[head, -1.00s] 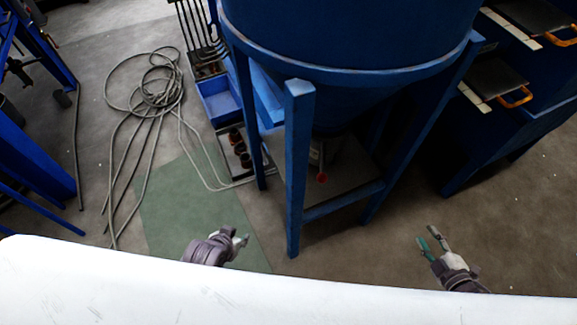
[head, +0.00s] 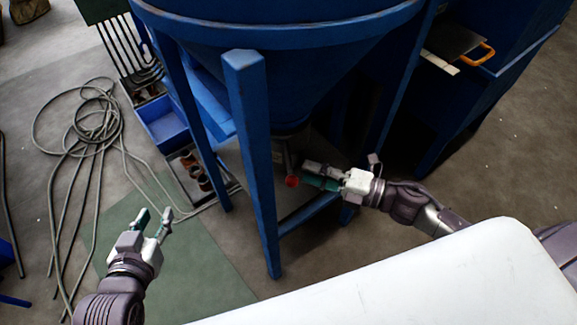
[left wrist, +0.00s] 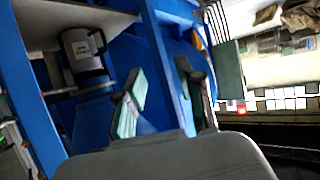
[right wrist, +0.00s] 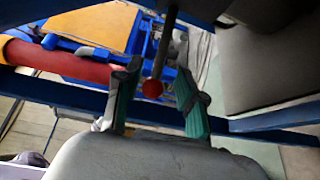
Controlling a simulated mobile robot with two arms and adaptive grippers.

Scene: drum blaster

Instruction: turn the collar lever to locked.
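The collar lever is a thin dark rod (right wrist: 163,50) with a red ball knob (head: 292,181) under the blue hopper (head: 300,75). My right gripper (head: 312,177) reaches in from the right, with its fingertips close beside the knob. In the right wrist view the red knob (right wrist: 153,89) lies between the two teal-padded fingers (right wrist: 158,92), which are apart. A gap shows on both sides of the knob. My left gripper (head: 154,219) is open and empty over the green mat, left of the hopper's front leg. The lever's upper end is hidden.
A blue hopper leg (head: 253,165) stands left of the knob, and a low crossbar (head: 310,213) runs below it. A blue bin (head: 168,122), a tray of brown parts (head: 197,175) and a coiled hose (head: 85,130) lie to the left.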

